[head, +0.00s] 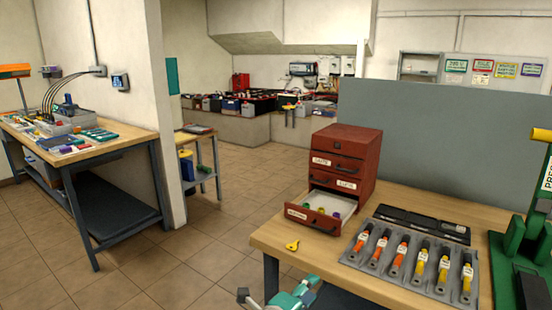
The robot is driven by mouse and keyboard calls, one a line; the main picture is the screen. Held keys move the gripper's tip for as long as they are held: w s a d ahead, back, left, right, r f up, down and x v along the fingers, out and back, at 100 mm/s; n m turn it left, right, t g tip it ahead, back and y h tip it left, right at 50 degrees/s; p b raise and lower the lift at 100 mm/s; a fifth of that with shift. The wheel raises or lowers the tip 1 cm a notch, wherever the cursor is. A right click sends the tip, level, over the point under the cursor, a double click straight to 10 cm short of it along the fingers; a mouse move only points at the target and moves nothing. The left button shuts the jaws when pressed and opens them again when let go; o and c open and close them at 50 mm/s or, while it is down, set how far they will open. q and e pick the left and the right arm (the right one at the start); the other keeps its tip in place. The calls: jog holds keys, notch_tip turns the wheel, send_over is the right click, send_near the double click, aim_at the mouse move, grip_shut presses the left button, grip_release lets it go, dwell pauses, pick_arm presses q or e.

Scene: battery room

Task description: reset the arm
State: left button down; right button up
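My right gripper (277,290) is at the bottom edge of the head view, in front of the wooden workbench's left end. It has teal parts and dark fingertips. The fingertips stand well apart with nothing between them, so it is open and empty. Its lower part is cut off by the frame. My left gripper is not in view.
A red drawer cabinet (361,145) stands on the workbench (268,237) with its bottom drawer (296,214) pulled out, small items inside. A yellow key-like piece (292,246), a grey tool tray (350,256) and a green press (507,258) are nearby.

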jog(key=s+d+f+n+g+y+p, duration=0.2)
jog(key=d+f+n+y, duration=0.15)
jog(key=f+n, duration=0.5)
jog(key=s+d+f+n+g+y+p, duration=0.1)
jog(key=d+f+n+y+p, duration=0.25)
jog(key=f, duration=0.75)
jog(key=s+f+n+g+y+p, duration=0.1)
jog(key=s+f+n+g+y, duration=0.2)
jog(key=s, duration=0.9)
jog(key=s+a+f+n+g+y+p, duration=0.1)
jog(key=s+f+n+g, duration=0.4)
jog(key=s, duration=0.7)
jog(key=n+g+y, duration=0.1)
jog(key=n, duration=0.1)
jog(key=shift+a+f+n+y, duration=0.2)
jog(key=shift+n+y, duration=0.1)
jog(key=shift+y, duration=0.1)
